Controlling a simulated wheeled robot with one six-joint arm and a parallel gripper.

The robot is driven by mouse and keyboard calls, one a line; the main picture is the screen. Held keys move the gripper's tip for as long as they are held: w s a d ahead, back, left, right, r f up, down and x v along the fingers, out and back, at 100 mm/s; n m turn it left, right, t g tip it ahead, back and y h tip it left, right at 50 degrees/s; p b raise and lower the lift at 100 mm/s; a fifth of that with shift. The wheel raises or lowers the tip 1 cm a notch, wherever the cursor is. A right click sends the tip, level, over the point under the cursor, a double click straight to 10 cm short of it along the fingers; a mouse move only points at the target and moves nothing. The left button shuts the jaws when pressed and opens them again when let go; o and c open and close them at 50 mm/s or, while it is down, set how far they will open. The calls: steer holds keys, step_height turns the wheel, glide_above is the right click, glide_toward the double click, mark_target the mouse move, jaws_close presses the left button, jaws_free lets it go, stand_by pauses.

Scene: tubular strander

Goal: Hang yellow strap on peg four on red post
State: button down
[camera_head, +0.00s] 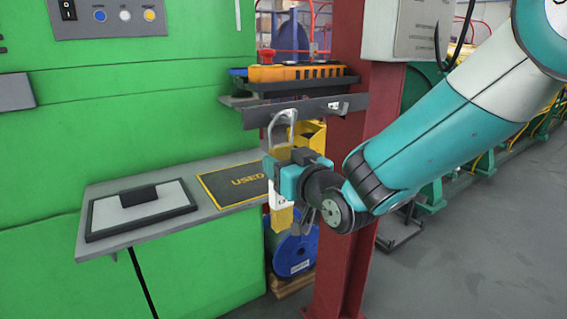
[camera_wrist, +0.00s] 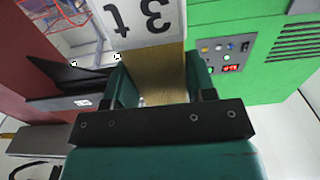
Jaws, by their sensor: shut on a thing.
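The yellow strap (camera_head: 283,217) hangs down from my gripper (camera_head: 287,177) in the head view, with a white tag on it and a pale grey loop above. In the wrist view the strap (camera_wrist: 160,76) fills the space between my fingers (camera_wrist: 158,88), and its white tag (camera_wrist: 140,20) reads "3t". My gripper is shut on it. The red post (camera_head: 345,220) stands just behind and right of the gripper. A dark grey bar (camera_head: 300,111) with a small white label is on the post above the gripper. The loop overlaps the bar; I cannot tell whether they touch. Individual pegs are not clear.
An orange tool (camera_head: 296,73) lies on a dark shelf above the bar. The green machine (camera_head: 150,120) fills the left, with a grey ledge (camera_head: 150,232) holding a dark-framed tray and a mat marked "USED" (camera_head: 232,182). A blue spool (camera_head: 293,252) stands below.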

steer(key=shift+c, duration=1.9)
jaws_free()
